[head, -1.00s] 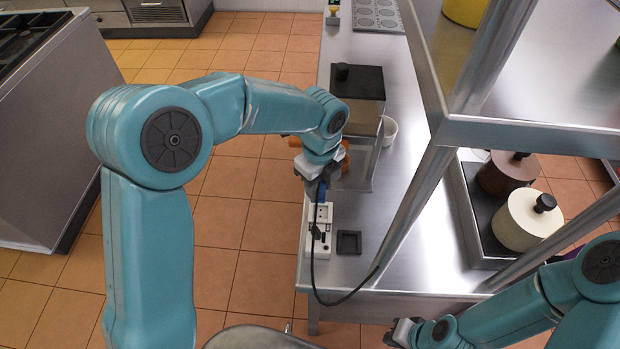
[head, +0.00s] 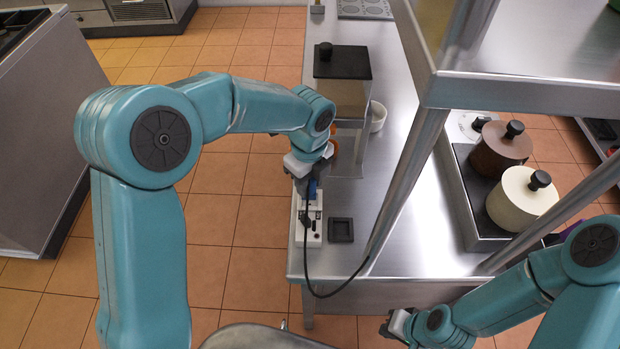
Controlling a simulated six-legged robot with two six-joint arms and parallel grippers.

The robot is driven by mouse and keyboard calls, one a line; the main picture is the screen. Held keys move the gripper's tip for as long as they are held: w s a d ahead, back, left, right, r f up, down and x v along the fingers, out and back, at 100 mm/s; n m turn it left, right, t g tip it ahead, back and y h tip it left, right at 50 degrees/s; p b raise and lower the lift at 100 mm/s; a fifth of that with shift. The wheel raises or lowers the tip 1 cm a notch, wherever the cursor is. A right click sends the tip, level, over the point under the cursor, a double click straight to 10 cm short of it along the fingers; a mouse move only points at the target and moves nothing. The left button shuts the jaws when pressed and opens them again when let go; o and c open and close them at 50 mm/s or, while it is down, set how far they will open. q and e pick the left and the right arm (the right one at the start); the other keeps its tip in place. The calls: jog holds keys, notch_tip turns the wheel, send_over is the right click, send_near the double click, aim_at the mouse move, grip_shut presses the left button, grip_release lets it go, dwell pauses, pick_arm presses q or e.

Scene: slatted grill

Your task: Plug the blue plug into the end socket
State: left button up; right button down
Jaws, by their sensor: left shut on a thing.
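The white socket strip (head: 309,234) lies lengthwise on the steel counter near its left edge. My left gripper (head: 309,180) is shut on the blue plug (head: 312,189), at the far end of the strip. The gripper hides most of the plug and that end of the strip. I cannot tell whether the plug is in the end socket or just above it. A black cable (head: 308,262) runs from the plug along the strip and curves right over the counter's front. My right gripper (head: 393,326) is low at the bottom, away from the strip; its jaws are too small to read.
A small black square tray (head: 341,230) lies just right of the strip. A box with a black lid (head: 342,62) and a small white bowl (head: 377,116) stand farther back. A steel shelf post (head: 405,185) rises on the right, with pots (head: 520,205) behind it.

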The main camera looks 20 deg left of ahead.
pick_arm(q)
jog(key=shift+d+f+b, duration=0.2)
jog(key=shift+f+b, duration=0.25)
jog(key=shift+f, duration=0.5)
jog(key=shift+a, duration=0.15)
dwell(1.2)
jog(key=shift+f, duration=0.3)
dwell(0.3)
